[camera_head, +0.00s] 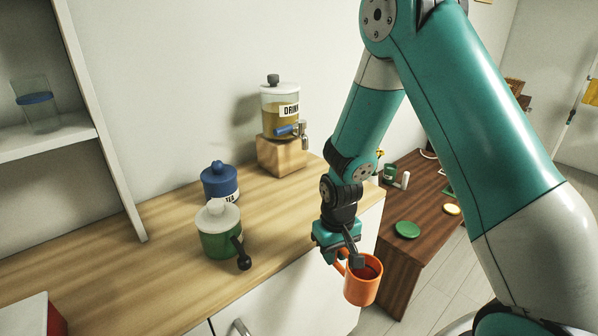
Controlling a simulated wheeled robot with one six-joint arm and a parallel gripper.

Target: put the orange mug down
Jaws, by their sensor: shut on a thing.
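The orange mug (361,287) is upright, with dark red contents showing inside its rim. My gripper (350,259) is shut on the mug at its handle side. It holds the mug in the air, in front of the light wooden counter's right front edge, with the floor and cabinet front behind it in the picture. The exact grip on the handle is partly hidden by the fingers.
The light wooden counter (150,265) has a green pot with a black handle (220,232), a blue lidded jar (219,183) and a drink dispenser (281,107) on a wooden block (283,155). A lower dark wooden table (425,205) carries a green disc (407,229). The counter's front middle is clear.

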